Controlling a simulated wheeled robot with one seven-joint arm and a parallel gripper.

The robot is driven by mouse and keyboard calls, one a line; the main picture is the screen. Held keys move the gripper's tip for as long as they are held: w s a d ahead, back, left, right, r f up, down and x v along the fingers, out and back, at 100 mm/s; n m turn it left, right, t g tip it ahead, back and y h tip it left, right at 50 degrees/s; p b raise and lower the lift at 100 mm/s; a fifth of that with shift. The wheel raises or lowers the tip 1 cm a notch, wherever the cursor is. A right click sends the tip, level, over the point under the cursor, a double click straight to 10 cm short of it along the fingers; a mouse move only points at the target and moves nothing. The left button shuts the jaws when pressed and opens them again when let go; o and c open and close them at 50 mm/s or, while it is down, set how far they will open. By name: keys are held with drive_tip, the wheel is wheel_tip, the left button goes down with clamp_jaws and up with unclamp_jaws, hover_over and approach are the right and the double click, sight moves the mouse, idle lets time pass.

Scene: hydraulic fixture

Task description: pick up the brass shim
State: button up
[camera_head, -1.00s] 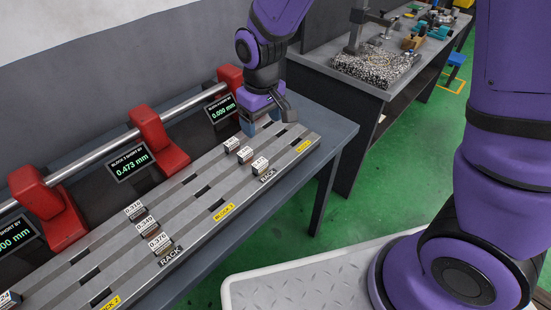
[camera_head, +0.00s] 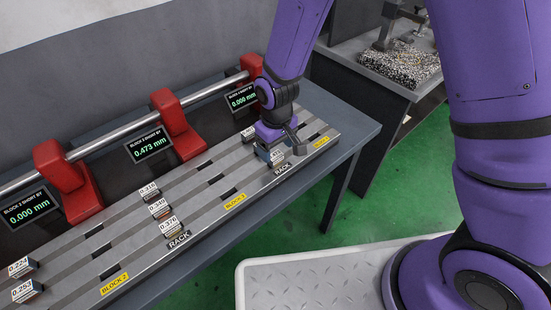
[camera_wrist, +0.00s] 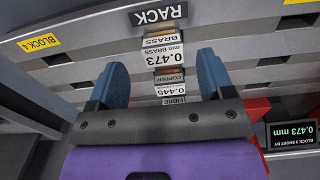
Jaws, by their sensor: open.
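The brass shim (camera_wrist: 163,55) shows in the wrist view as a small block labelled 0.473 mm BRASS, nearest the RACK sign. It lies between my gripper's two blue fingers (camera_wrist: 162,68), with a gap on both sides. My gripper is open and empty. In the head view my gripper (camera_head: 279,151) points down over the right-hand rack and partly hides its shims. A copper shim (camera_wrist: 168,84) marked 0.445 and a fibre shim (camera_wrist: 173,100) sit in line behind the brass one, the fibre one partly hidden by my gripper.
Several other shims stand on the slotted bench, including a row by the middle RACK sign (camera_head: 178,240). Red clamps (camera_head: 178,125) with a steel rod and small displays (camera_head: 149,146) line the back. A second table (camera_head: 365,75) stands at the back right.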

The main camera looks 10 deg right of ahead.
sight(275, 155)
drive_tip(key=shift+s+a+f, duration=0.1)
drive_tip(key=shift+a+f, duration=0.05)
drive_tip(key=shift+f, duration=1.7)
drive_tip(key=shift+c, duration=0.4)
drive_tip(key=c, duration=0.9)
drive_tip(key=shift+c, duration=0.2)
drive_tip(key=shift+r, duration=0.15)
